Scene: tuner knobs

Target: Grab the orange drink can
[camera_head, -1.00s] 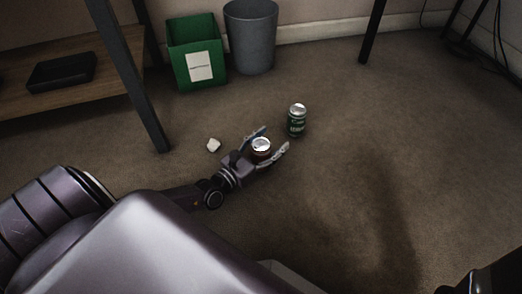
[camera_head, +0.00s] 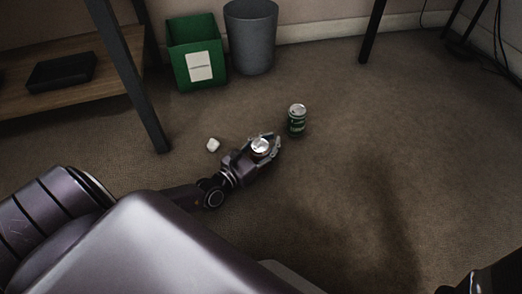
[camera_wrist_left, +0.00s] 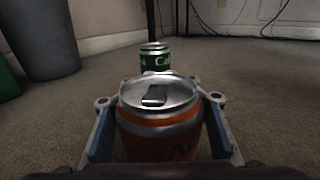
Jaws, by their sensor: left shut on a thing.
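The orange drink can (camera_wrist_left: 160,138) stands upright between the fingers of my left gripper in the left wrist view, its silver lid facing up. In the head view only the lid of the orange can (camera_head: 260,146) shows clearly; the gripper hides most of its side. My left gripper (camera_head: 262,147) is shut on the can, one finger on each side, low over the carpet. I cannot tell whether the can touches the floor. My right gripper is not clearly in view; only a dark part shows at the lower right of the head view.
A green can (camera_head: 297,121) stands upright just beyond the left gripper. A crumpled white piece (camera_head: 213,145) lies left of it. A green bin (camera_head: 194,54) and a grey bin (camera_head: 250,40) stand at the back wall. A shelf (camera_head: 100,85) is at left. Carpet to the right is clear.

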